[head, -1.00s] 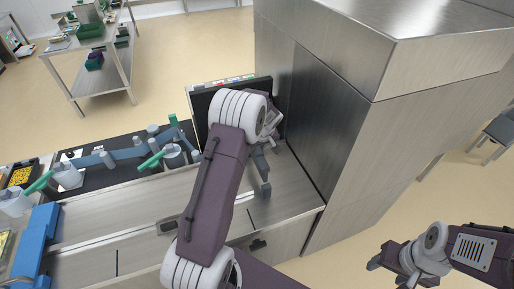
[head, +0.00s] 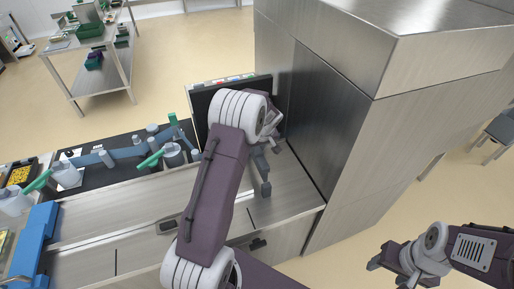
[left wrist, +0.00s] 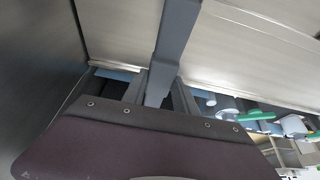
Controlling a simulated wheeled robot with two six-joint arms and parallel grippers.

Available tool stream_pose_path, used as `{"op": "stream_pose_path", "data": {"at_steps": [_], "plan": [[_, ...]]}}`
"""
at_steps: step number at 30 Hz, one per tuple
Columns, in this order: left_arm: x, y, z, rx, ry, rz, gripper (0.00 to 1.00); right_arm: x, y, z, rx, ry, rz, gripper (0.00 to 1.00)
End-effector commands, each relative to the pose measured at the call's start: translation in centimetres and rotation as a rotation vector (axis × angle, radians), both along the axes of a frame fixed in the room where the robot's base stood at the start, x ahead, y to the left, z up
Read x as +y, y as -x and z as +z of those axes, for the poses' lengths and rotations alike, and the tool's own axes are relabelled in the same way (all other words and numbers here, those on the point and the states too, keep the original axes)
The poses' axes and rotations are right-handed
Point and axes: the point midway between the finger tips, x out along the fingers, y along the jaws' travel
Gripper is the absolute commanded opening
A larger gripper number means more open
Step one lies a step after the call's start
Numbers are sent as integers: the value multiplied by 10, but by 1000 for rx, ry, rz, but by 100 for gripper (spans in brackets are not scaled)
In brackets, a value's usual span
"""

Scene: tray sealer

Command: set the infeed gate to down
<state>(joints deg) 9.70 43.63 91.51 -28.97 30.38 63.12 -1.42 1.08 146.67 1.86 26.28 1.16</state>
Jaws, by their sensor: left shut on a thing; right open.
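My left gripper (head: 261,158) is partly hidden behind my own left wrist, low beside the steel cabinet's dark side panel (head: 325,120). In the left wrist view its fingers (left wrist: 160,95) are shut on a grey bar (left wrist: 176,40). The bar's end also shows in the head view (head: 266,188), over the steel deck. I cannot tell for sure whether this bar is the infeed gate's lever, or how the gate stands. My right gripper (head: 390,258) is open and empty over the floor at the lower right.
A black conveyor belt (head: 120,172) with blue guide rails, grey posts and green handles lies to the left. A dark panel with coloured buttons (head: 225,84) stands behind my left wrist. A blue bracket (head: 36,240) is at the lower left. A steel table (head: 88,45) stands far back.

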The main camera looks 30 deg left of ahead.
Motion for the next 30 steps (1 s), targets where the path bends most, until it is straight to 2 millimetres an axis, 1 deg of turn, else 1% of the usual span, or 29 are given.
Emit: {"op": "stream_pose_path", "data": {"at_steps": [1,6,9,12,20,21,23,30], "plan": [[0,0,-16,0,0,-1,0,0,0,-17,0,0,0,59],[0,0,-53,1,1,-1,0,0,0,-57,0,0,0,59],[0,0,-71,2,0,-1,0,0,0,-75,0,0,0,59],[0,0,-75,1,0,0,0,0,0,-80,1,0,0,59],[-1,2,-73,6,2,0,0,0,0,-76,0,0,0,59],[-1,2,-73,6,3,0,40,0,0,-76,0,0,0,59],[-1,2,-73,6,3,0,56,0,0,-76,0,0,0,59],[0,1,-72,3,1,1,56,0,0,-76,0,0,0,59]]}}
